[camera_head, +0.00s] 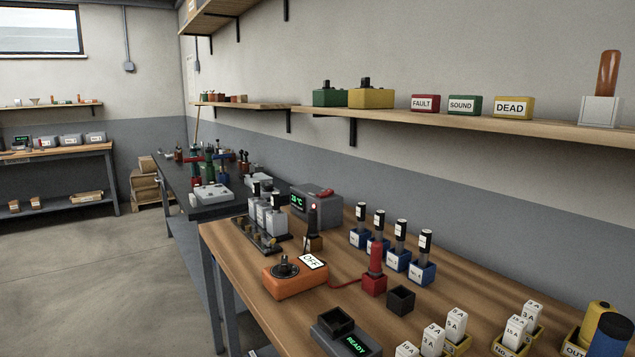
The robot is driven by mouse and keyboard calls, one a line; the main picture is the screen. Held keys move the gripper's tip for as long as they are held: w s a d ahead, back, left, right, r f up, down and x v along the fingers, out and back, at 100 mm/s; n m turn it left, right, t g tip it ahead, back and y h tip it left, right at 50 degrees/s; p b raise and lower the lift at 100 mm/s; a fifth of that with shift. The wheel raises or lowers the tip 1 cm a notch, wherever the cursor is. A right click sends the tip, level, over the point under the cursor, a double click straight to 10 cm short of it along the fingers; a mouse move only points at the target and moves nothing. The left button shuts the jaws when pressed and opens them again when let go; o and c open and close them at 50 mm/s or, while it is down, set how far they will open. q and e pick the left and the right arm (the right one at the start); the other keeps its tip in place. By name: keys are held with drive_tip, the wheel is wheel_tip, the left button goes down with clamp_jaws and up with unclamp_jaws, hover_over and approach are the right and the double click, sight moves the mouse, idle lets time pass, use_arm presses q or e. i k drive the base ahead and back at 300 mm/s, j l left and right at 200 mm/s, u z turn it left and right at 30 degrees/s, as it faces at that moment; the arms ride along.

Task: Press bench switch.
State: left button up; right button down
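An orange box (292,286) with a black round knob (285,268) on top sits near the left edge of the wooden bench (345,291). A tilted white card reading OFF (313,261) stands at its back right corner. It looks like the bench switch. A red cable runs from its right side to a red block (374,284). Neither of my grippers shows in the head view.
A grey device reading READY (353,343) is at the front edge, and an open black box (401,300) is right of the red block. Blue holders (422,273) line the back. A grey unit with a green display (317,207) stands behind. Yellow holders with white pieces (433,339) fill the front right.

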sight(328, 192)
drive_tip(key=i+j, duration=0.3)
drive_tip(key=i+j+z, duration=0.15)
drive_tip(key=i+j, duration=0.15)
drive_tip(key=j, duration=0.15)
drive_tip(key=i+j, duration=0.25)
drive_tip(key=j, duration=0.15)
drive_tip(key=i+j+z, duration=0.1)
drive_tip(key=i+j, duration=0.2)
drive_tip(key=i+j+z, duration=0.1)
drive_tip(key=i+j, duration=0.15)
drive_tip(key=j, duration=0.25)
drive_tip(key=i+j, duration=0.25)
drive_tip(key=j, duration=0.2)
drive_tip(key=z, duration=0.05)
